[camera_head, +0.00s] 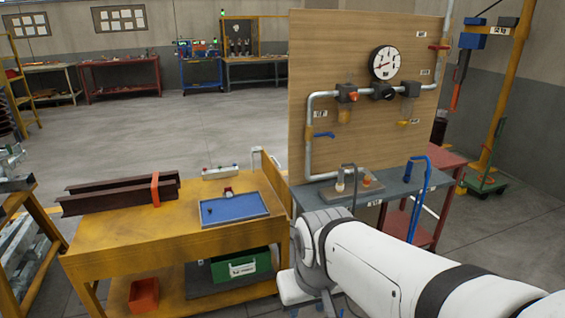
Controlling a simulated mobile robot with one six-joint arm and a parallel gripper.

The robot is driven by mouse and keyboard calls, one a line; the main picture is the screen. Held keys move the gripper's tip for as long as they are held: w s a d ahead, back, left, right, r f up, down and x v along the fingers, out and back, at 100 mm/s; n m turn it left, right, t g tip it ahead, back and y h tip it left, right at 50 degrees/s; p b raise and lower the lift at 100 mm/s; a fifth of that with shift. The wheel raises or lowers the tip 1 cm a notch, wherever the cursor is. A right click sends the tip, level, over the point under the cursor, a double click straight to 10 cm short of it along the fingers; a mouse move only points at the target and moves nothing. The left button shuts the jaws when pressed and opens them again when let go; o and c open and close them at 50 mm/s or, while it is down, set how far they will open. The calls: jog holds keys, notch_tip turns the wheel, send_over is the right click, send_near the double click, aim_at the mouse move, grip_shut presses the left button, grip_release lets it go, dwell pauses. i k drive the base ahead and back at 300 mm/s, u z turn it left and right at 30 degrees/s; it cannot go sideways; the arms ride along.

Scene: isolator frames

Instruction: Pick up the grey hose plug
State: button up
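I cannot single out a grey hose plug for certain at this size. A small fixture plate (352,190) on the grey bench carries a pale upright fitting (340,184), a dark looped hose and an orange-brown piece (367,182). My white arm crosses the lower right. Its fingers do not show, so I cannot see what they hold.
The yellow cart (150,222) bears dark steel beams (118,194) with an orange strap. A green bin (241,266) and a red bin (144,295) sit on its lower shelf. A wooden panel (330,60) with pipes, valves and a gauge stands behind the bench. Open floor lies behind the cart.

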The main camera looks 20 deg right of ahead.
aim_at(341, 171)
jog(key=i, duration=1.1)
jog(key=z, duration=0.05)
